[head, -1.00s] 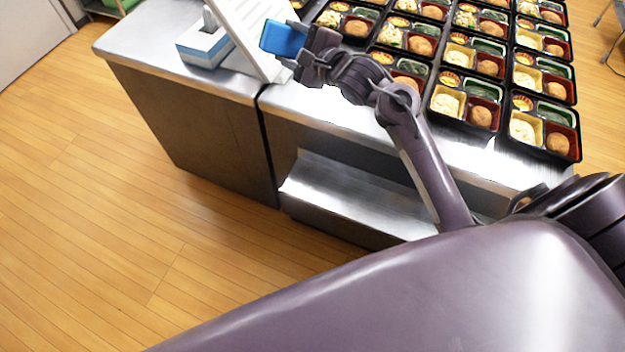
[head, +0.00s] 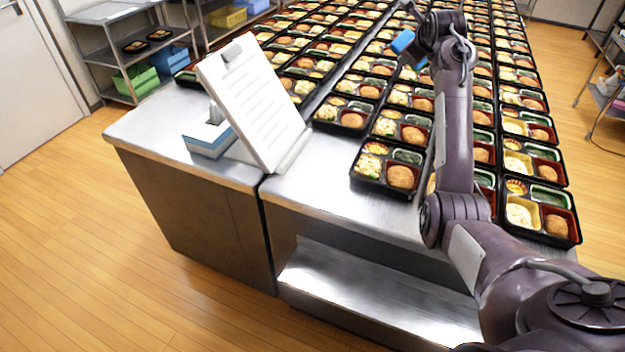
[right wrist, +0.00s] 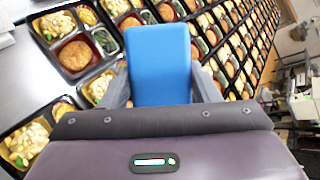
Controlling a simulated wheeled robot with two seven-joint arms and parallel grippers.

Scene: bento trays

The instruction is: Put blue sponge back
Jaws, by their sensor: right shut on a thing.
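The blue sponge (right wrist: 160,62) is held between the fingers of my right gripper (right wrist: 161,92) in the right wrist view. It is a plain blue block, upright in that picture, with bento trays behind it. In the head view the sponge (head: 402,41) shows small at the tip of my right gripper (head: 418,52), over the rows of bento trays (head: 404,176). The gripper is shut on it. My left gripper is in neither current view.
A white document stand (head: 255,105) and a blue-and-white tissue box (head: 208,138) stand on the steel counter (head: 140,125) at left. Bento trays fill most of the table. Some bare steel (head: 325,190) shows at the table's near edge. Shelves with bins stand behind.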

